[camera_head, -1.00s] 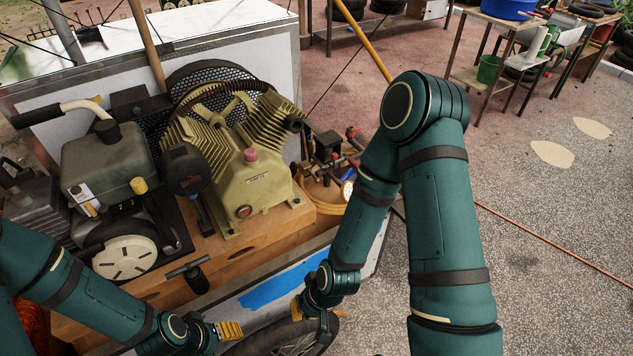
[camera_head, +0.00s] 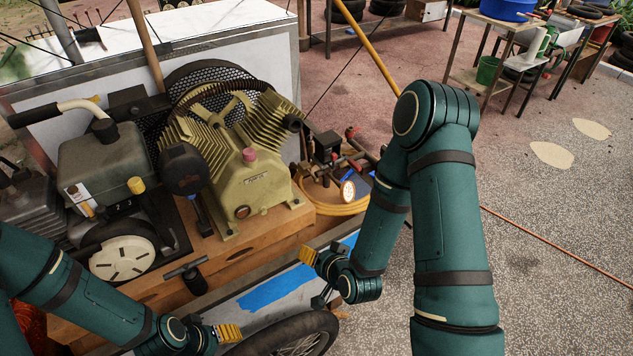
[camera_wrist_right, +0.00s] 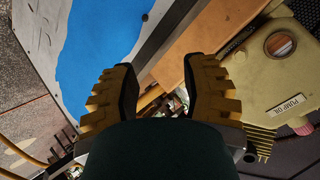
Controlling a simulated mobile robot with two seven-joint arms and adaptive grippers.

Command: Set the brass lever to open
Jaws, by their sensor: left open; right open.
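I cannot pick out the brass lever for certain. A cluster of small fittings with red-handled parts (camera_head: 352,134) and a round pressure gauge (camera_head: 348,190) stands at the right end of the compressor cart, above a coiled yellow hose (camera_head: 331,207). My right gripper (camera_head: 313,277) is in front of and below these fittings, by the cart's side panel. In the right wrist view, its yellow ridged fingers (camera_wrist_right: 160,78) are apart, with nothing held between them; small fittings show blurred beyond the gap. My left gripper (camera_head: 222,334) is low at the front, open, far from the fittings.
The ribbed compressor pump (camera_head: 255,190) and the engine (camera_head: 105,165) sit on the cart's wooden deck (camera_head: 240,258). A wheel (camera_head: 290,338) is below my right gripper. A yellow pole (camera_head: 368,50) rises behind the fittings. The floor on the right is open.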

